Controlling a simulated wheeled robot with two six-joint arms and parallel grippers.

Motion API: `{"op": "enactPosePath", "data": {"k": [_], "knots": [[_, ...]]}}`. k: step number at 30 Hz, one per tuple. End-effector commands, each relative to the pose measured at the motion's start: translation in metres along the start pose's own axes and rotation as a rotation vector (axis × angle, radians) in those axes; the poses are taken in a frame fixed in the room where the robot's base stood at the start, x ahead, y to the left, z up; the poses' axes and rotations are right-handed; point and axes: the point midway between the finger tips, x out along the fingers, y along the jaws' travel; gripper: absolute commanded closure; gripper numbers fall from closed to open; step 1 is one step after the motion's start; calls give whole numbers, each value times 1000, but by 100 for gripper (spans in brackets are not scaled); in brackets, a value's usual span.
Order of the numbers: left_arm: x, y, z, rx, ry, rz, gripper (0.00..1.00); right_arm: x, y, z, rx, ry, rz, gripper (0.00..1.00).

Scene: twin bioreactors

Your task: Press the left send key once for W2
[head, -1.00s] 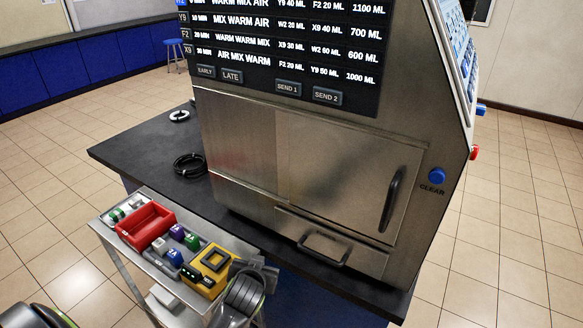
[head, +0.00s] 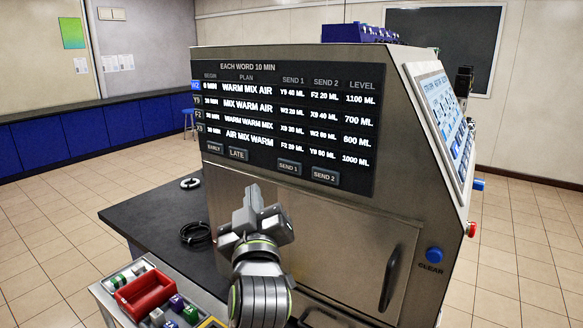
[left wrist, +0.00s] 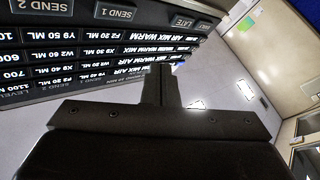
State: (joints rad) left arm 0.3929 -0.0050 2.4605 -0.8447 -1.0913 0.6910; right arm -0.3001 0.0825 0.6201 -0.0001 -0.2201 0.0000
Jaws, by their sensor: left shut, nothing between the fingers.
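The left send key, a grey key marked SEND 1 (head: 289,168), sits below the table on the dark screen (head: 290,120). The SEND 2 key (head: 325,176) is to its right. The W2 tag (head: 195,86) is blue, beside the top row. My left gripper (head: 253,192) is shut and empty, pointing at the panel below and left of SEND 1, with no contact visible. In the left wrist view, the closed fingers (left wrist: 159,72) lie over the upside-down table rows. The SEND 1 key (left wrist: 115,12) shows there at the top. My right gripper is out of view.
EARLY (head: 214,148) and LATE (head: 238,154) keys sit left of the send keys. A blue CLEAR button (head: 434,255) is on the right of the steel front, near a door handle (head: 390,278). A red tray (head: 145,292) stands low left.

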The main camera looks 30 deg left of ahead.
Motion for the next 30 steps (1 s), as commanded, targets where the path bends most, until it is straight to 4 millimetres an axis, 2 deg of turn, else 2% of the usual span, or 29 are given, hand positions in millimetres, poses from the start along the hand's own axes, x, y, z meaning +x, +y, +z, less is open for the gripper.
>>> {"op": "enactPosePath", "data": {"k": [4, 17, 30], "knots": [[-2, 0, -12, -30, 26, -4, 100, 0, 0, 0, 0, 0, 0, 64], [1, 3, -9, -27, 27, -3, 100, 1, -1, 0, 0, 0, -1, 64], [41, 32, 19, -25, 26, -3, 100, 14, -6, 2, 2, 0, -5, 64]]}}
